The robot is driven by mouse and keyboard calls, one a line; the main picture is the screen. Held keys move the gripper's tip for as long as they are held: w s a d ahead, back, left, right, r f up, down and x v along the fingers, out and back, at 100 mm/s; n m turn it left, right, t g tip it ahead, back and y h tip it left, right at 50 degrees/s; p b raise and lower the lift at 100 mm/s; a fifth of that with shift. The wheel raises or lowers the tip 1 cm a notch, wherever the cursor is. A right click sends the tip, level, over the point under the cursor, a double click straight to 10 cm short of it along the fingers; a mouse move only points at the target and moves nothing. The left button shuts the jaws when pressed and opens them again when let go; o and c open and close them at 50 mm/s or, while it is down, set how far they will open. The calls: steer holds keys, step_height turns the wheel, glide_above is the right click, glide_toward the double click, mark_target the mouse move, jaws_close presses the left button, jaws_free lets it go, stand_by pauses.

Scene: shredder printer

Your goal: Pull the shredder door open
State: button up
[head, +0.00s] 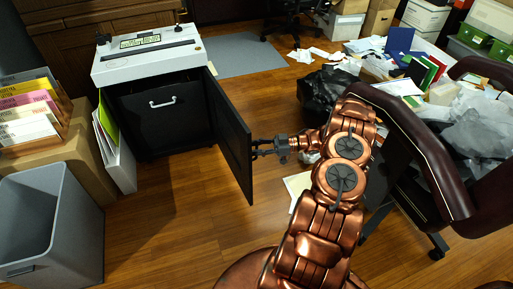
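The shredder (150,85) stands at the upper left, with a white top and a black cabinet body. Its black door (230,132) is swung wide open on the right side, so the inside shows. A dark bin with a pale handle (162,103) is seen inside the cabinet. My gripper (257,148) is at the outer face of the door, to its right, near the free edge. The fingers are small and dark here, and whether they touch the door or close on a handle cannot be made out.
A grey bin (48,225) and a box of folders (35,130) stand at left. A dark red chair (420,150) and a black bag (322,92) are close to my arm on the right. Papers litter the upper right. The wooden floor (180,220) before the shredder is clear.

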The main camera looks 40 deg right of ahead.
steer(key=shift+r, duration=0.1)
steer(key=shift+r, duration=4.9)
